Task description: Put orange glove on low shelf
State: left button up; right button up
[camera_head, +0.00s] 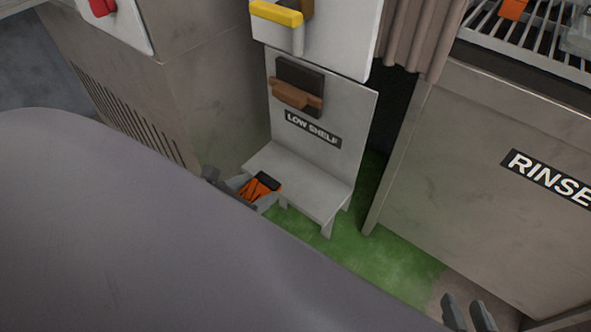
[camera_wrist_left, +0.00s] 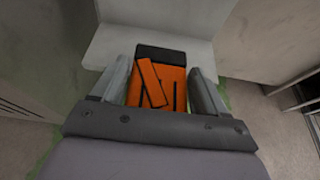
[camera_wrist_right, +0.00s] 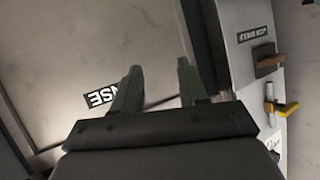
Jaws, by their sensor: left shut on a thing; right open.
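The orange glove (camera_head: 258,189) has a black cuff and is held between the fingers of my left gripper (camera_head: 240,187). In the left wrist view the glove (camera_wrist_left: 160,82) lies flat between the two fingers of the left gripper (camera_wrist_left: 163,88), its black cuff pointing away. The low shelf (camera_head: 308,190) is a small grey bench with a back panel labelled LOW SHELF. The glove is at the shelf's near left edge, and its cuff overlaps the seat in view. I cannot tell whether it touches. My right gripper (camera_head: 469,314) is open and empty; it also shows in the right wrist view (camera_wrist_right: 157,85).
A brown block on a dark plate (camera_head: 297,92) is on the shelf's back panel. A yellow handle (camera_head: 277,13) is above it. A grey cabinet labelled RINSE (camera_head: 500,170) stands to the right, with a wire rack (camera_head: 535,40) on top. A vented cabinet (camera_head: 140,90) stands left. Green floor lies between.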

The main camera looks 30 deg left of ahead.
pick_arm(q)
jog(key=b, duration=0.2)
send_over(296, 178)
jog(key=shift+s+a, duration=0.15)
jog(key=shift+s, duration=0.05)
notch_tip(296, 178, down, 3)
jog(key=shift+r+b, duration=0.1)
jog(key=shift+b, duration=0.85)
jog(key=shift+f, duration=0.45)
notch_tip(296, 178, down, 3)
jog(key=shift+r+b, duration=0.15)
jog(key=shift+b, duration=1)
jog(key=shift+w+f, duration=0.1)
jog(key=shift+f, duration=0.2)
jog(key=shift+w+b, duration=0.1)
jog(key=shift+b, duration=0.3)
pick_arm(e)
jog(key=shift+w+a+f+t+y, duration=0.2)
jog(key=shift+a+f+t+y, duration=0.1)
jog(key=shift+a+y, duration=0.2)
jog(key=shift+w+a+f+t+y, duration=0.2)
jog(key=shift+a+f+t+y, duration=0.15)
jog(key=shift+a, duration=0.25)
jog(key=shift+r, duration=0.1)
